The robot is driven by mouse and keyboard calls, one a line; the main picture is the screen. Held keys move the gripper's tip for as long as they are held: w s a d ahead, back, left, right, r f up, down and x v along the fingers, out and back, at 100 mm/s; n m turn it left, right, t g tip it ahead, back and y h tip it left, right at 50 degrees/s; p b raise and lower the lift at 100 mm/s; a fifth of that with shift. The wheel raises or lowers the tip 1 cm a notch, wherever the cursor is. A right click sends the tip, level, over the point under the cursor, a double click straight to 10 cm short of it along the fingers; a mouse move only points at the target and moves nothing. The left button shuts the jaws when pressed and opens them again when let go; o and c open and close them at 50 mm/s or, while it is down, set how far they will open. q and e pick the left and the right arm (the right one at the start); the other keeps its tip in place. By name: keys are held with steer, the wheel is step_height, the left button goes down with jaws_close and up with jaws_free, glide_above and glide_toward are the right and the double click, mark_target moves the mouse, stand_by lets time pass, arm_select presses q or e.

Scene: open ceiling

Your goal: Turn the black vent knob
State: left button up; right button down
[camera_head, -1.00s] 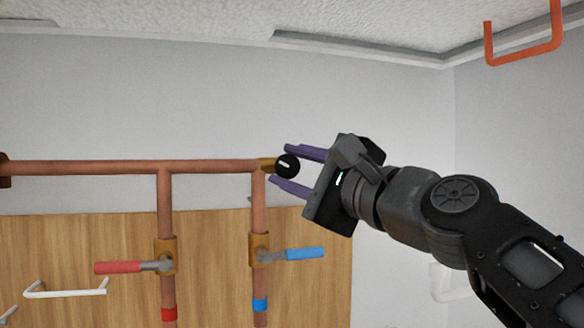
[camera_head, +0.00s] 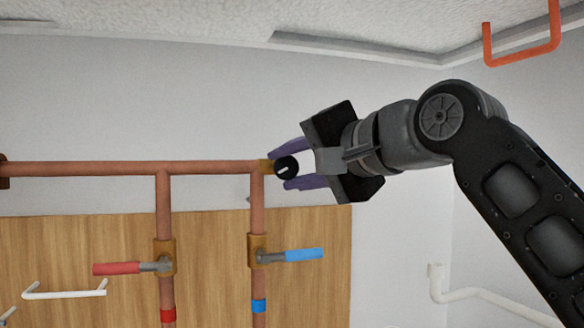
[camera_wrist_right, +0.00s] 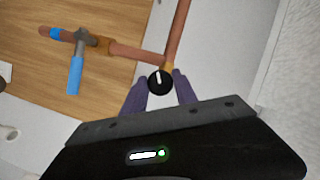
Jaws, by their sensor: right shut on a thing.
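The black vent knob (camera_head: 286,168) with a white pointer mark sits at the right end of the horizontal copper pipe (camera_head: 110,168), on a brass fitting (camera_head: 266,166). My right gripper (camera_head: 295,167) reaches it from the right, its purple fingers above and below the knob, shut on it. In the right wrist view the knob (camera_wrist_right: 160,80) lies between the tips of the two purple fingers (camera_wrist_right: 160,88). The white mark slants up to the right in the head view. My left gripper is not in view.
Below, two vertical pipes carry a red lever valve (camera_head: 120,268) and a blue lever valve (camera_head: 303,255) before a wooden panel (camera_head: 215,240). A white pipe (camera_head: 470,294) is at lower right. An orange-red bar (camera_head: 522,56) hangs at upper right.

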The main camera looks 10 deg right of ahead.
steer(key=n, duration=0.1)
steer(key=n+h, duration=0.1)
steer(key=shift+a+n+g+h, duration=0.3)
steer(key=shift+n, duration=0.1)
steer(key=shift+d+f+n+h, duration=0.15)
steer(key=shift+n+h, duration=0.35)
steer(key=shift+n, duration=0.4)
steer(key=shift+g, duration=0.3)
steer(key=c, duration=1)
jaws_free()
steer(key=shift+s, duration=0.1)
